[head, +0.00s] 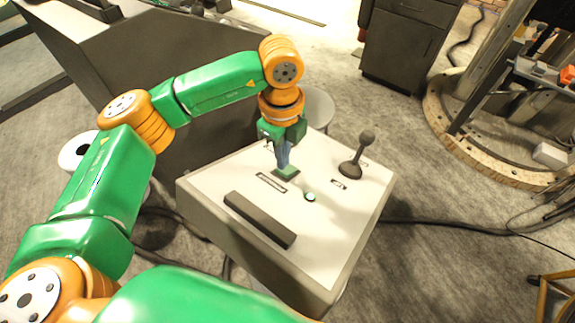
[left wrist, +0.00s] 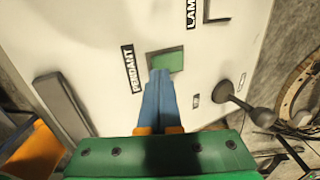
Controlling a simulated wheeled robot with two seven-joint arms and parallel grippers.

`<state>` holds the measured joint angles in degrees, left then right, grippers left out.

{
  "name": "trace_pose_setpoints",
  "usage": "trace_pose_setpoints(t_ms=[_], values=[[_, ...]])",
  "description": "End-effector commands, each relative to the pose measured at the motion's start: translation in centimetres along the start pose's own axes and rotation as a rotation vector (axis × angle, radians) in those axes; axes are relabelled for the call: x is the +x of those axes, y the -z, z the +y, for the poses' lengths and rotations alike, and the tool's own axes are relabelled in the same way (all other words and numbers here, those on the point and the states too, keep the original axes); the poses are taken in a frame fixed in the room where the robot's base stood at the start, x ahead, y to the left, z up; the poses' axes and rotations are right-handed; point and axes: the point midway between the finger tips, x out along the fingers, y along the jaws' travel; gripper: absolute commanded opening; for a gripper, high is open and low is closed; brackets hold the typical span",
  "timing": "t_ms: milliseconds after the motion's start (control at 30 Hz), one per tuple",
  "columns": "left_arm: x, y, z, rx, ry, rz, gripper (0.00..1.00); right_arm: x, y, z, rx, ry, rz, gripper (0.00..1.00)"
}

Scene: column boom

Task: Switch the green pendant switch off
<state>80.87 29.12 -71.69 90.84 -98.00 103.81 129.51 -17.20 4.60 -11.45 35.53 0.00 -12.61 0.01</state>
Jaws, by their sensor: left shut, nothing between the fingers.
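The green pendant switch (head: 287,173) sits on the pale top of a control box (head: 330,225). In the left wrist view the green switch (left wrist: 168,62) lies in a dark square recess beside a black label reading PENDANT (left wrist: 128,69). My left gripper (head: 283,166) is shut and empty, pointing down at the switch. In the left wrist view its blue fingertips (left wrist: 160,74) are at the near edge of the switch and cover part of it. I cannot tell whether they touch it. My right gripper is not in view.
A dark joystick (head: 361,155) stands at the box's right side. A small round pale button (head: 310,197) and a long dark bar (head: 259,219) are also on the top. A black cable (head: 450,226) runs across the floor. A dark cabinet (head: 408,42) stands behind.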

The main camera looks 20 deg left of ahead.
Motion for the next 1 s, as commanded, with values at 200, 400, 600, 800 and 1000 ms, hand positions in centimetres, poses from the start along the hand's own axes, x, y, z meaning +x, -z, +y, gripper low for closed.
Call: trace_pose_setpoints(t_ms=[200, 400, 600, 800, 1000], values=[[0.0, 0.0, 0.0, 0.0, 0.0, 0.0, 0.0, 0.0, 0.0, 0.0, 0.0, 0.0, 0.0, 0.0], [0.2, 0.0, 0.0, 0.0, 0.0, 0.0, 0.0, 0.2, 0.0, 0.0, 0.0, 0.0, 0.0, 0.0], [0.5, 0.0, 0.0, 0.0, 0.0, 0.0, 0.0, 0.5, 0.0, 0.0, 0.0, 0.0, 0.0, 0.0], [0.8, 0.0, 0.0, 0.0, 0.0, 0.0, 0.0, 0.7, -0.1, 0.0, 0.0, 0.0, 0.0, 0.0], [1.1, 0.0, 0.0, 0.0, 0.0, 0.0, 0.0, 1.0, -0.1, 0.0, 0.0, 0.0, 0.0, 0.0]])
